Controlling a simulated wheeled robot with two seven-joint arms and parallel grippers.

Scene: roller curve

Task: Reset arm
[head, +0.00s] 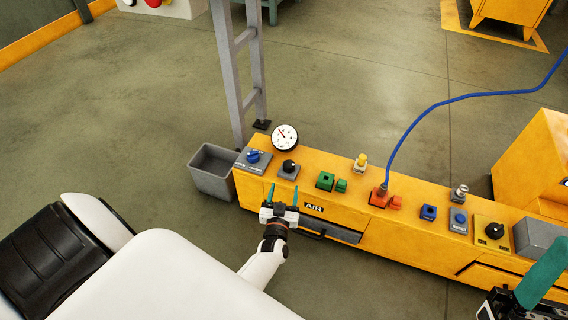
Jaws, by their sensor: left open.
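My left gripper (283,194) is in the middle of the head view, at the near edge of the yellow console (330,188). Its two teal fingers stand apart with nothing seen between them, just left of the "AIR" label. I cannot tell whether they touch the console. My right gripper (538,275) is partly in view at the lower right corner, over the near right end of the console. One teal finger and a dark body show; the rest is cut off by the frame, so its opening is hidden.
A grey bin (212,180) stands left.

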